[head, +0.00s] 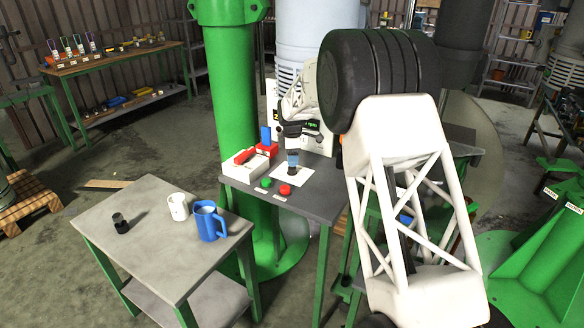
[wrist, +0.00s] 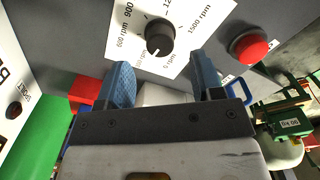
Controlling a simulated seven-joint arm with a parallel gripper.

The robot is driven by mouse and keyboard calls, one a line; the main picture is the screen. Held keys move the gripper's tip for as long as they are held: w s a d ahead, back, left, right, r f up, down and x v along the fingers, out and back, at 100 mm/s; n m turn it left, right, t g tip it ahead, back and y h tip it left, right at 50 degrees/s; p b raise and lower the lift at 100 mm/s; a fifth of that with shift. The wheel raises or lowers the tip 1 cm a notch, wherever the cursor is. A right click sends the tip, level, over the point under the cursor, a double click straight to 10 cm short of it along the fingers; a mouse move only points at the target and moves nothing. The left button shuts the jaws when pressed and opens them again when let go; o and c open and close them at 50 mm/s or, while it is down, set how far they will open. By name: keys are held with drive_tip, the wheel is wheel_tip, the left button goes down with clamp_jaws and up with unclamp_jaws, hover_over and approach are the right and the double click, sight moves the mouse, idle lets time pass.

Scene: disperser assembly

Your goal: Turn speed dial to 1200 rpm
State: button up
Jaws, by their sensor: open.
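The speed dial (wrist: 160,38) is a black round knob on a white scale plate (wrist: 190,15) with rpm labels. In the head view my gripper (head: 291,160) is above the white plate (head: 306,184) on the dark panel table, mostly covering the dial.
A red button (head: 285,189) and a green button (head: 266,183) sit at the panel table's front. A white box with red parts (head: 247,162) stands to their left. A separate grey table (head: 150,235) holds a blue mug (head: 208,222), a white mug (head: 178,207) and a small dark object (head: 120,224).

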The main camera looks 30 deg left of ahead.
sight(292, 170)
drive_tip(key=shift+f, duration=2.3)
drive_tip(key=c, duration=0.9)
drive_tip(key=shift+c, duration=0.2)
